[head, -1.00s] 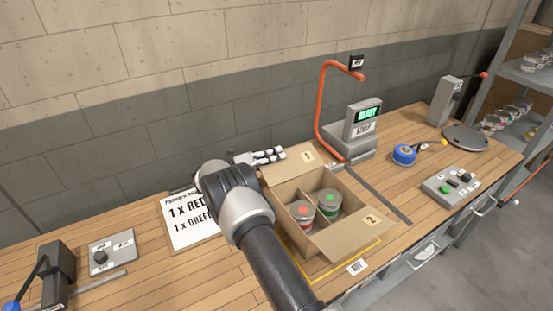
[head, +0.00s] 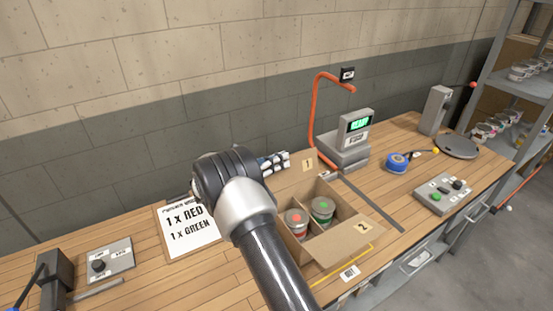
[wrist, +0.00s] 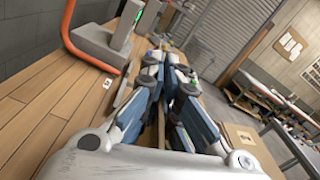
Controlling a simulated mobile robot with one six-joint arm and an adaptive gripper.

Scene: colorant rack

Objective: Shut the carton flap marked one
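The open carton (head: 328,246) stands on the bench with two cans inside, one with a red dot (head: 295,222) and one with a green dot (head: 321,210). Flap one (head: 309,175) stands open at the carton's far side, its left part hidden behind my arm. Flap two (head: 348,238) is folded outward at the near side. My gripper (head: 287,159) is just behind and left of flap one's label; I cannot tell whether it touches. In the wrist view my gripper's fingers (wrist: 168,62) are drawn together, and no object shows held between their tips.
A grey scale (head: 347,148) and an orange curved pole (head: 314,110) stand behind the carton. A blue tape roll (head: 397,162) and a button box (head: 445,193) lie to the right. An order board (head: 187,231) and a knob box (head: 108,262) lie to the left.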

